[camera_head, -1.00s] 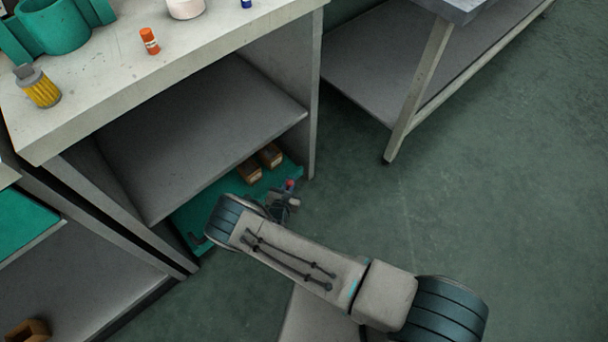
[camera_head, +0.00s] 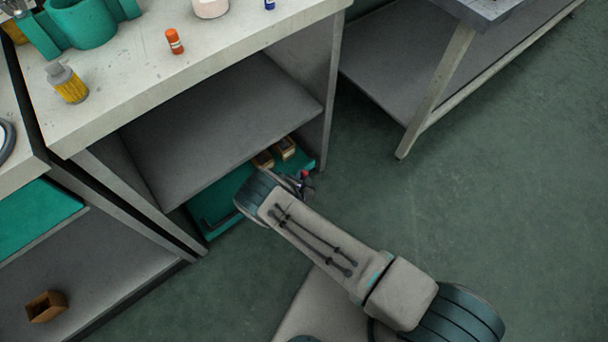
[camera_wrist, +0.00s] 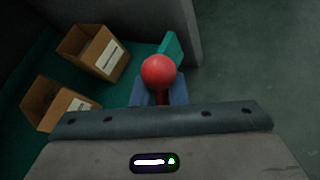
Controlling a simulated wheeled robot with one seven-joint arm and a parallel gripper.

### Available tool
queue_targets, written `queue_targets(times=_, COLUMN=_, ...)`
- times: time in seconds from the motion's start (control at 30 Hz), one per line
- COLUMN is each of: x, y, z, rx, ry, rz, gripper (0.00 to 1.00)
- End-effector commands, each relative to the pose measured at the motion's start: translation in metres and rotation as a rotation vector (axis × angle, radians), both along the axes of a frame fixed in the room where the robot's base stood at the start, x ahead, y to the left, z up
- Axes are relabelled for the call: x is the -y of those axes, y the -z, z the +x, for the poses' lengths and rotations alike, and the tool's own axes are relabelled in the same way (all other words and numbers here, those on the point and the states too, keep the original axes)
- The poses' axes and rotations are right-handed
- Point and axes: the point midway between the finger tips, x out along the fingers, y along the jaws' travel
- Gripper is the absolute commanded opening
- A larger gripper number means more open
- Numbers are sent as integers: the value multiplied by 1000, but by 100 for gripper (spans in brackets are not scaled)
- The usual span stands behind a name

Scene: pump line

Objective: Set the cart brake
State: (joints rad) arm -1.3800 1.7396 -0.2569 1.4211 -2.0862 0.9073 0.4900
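The cart (camera_head: 222,210) is a low teal platform on the floor under the bench. A red ball knob (camera_head: 306,174) stands at its right front edge. In the wrist view the red knob (camera_wrist: 159,71) is just beyond the gripper body, a little above centre, on a short red stem. My gripper (camera_head: 300,187) is right at the knob in the head view, partly hidden by my forearm. In the wrist view, blue-grey parts show on both sides of the stem. I cannot tell whether they grip it.
Open brown boxes (camera_head: 284,148) sit on the cart; they also show in the wrist view (camera_wrist: 98,52). The bench (camera_head: 225,130) and its right leg (camera_head: 330,110) stand close to the knob. A second table (camera_head: 436,90) is at the upper right. The floor (camera_head: 480,220) at right is clear.

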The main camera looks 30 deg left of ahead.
Motion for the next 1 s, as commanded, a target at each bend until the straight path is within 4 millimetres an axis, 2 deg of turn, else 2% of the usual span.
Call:
queue_targets(times=0.07, x=-1, y=-2, z=2, rx=4, ry=1, rz=3, gripper=31)
queue_targets(times=0.33, x=0, y=-1, z=0, rx=1, ry=1, rz=0, gripper=31)
queue_targets(times=0.47, x=2, y=-7, z=-8, rx=0, ry=0, rz=-1, gripper=31)
queue_targets(times=1.0, x=29, y=-55, z=-103, rx=1, ry=0, rz=0, gripper=31)
